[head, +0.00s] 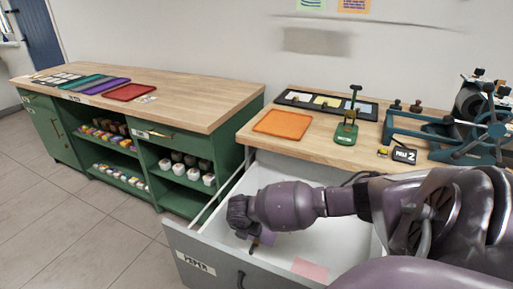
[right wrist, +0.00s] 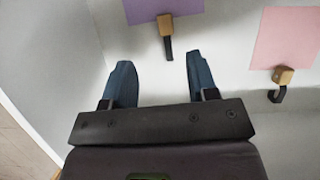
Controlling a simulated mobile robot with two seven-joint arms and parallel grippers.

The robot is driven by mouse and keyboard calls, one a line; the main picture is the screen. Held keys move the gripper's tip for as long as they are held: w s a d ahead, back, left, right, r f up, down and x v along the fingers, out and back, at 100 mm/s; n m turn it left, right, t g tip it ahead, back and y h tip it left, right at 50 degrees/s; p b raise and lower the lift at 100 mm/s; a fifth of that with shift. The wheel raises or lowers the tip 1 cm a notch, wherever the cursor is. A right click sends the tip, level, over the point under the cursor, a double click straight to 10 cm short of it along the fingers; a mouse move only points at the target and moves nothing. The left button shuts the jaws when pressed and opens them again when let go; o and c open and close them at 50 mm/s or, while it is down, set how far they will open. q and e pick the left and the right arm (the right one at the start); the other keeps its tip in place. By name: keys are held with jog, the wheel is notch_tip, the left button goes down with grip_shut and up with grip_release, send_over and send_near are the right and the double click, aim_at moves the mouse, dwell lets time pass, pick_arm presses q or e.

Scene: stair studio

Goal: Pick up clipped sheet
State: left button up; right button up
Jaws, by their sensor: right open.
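A purple sheet (right wrist: 165,8) lies in the open drawer, with a wooden clip (right wrist: 166,25) and its dark tab on the near edge. It also shows in the head view (head: 267,239), partly hidden by my arm. A pink sheet (right wrist: 284,38) with a similar clip (right wrist: 283,76) lies to the right of it; in the head view it is at the drawer's front (head: 310,269). My right gripper (right wrist: 161,76) is open and empty, pointing into the drawer. In the wrist picture the purple sheet's clip tab lies between and just beyond its fingertips. My left gripper is not in view.
The drawer front (head: 205,262) and side walls enclose the right gripper. Above is a wooden worktop (head: 246,133) with an orange tray (head: 283,122), a green stand (head: 346,134) and a blue machine (head: 430,125). A green cabinet (head: 228,140) stands left.

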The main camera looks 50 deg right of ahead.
aim_at(256, 240)
jog(key=x, duration=0.2)
jog(key=b+x, duration=0.1)
jog(key=x, duration=0.1)
jog(key=shift+s+f, duration=0.1)
jog(key=shift+s, duration=0.1)
jog(key=shift+w+d+f, duration=0.1)
jog(key=shift+f, duration=0.25)
jog(key=shift+d+f+b, duration=0.15)
jog(key=shift+f+b, duration=0.1)
jog(key=shift+b, duration=0.1)
jog(key=x, duration=0.1)
jog(key=b+x, duration=0.1)
jog(key=x, duration=0.2)
jog(key=shift+s+f+b, duration=0.25)
jog(key=shift+s+b, duration=0.05)
jog(key=shift+b, duration=0.05)
jog(key=shift+w+d+f, duration=0.1)
jog(key=shift+f, duration=0.05)
jog(key=shift+w, duration=0.1)
jog(key=c, duration=0.8)
jog(key=shift+c, duration=0.9)
grip_shut()
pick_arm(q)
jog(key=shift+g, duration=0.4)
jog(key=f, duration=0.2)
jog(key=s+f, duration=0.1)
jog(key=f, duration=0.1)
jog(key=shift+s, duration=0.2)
pick_arm(e)
jog(key=shift+r, duration=0.3)
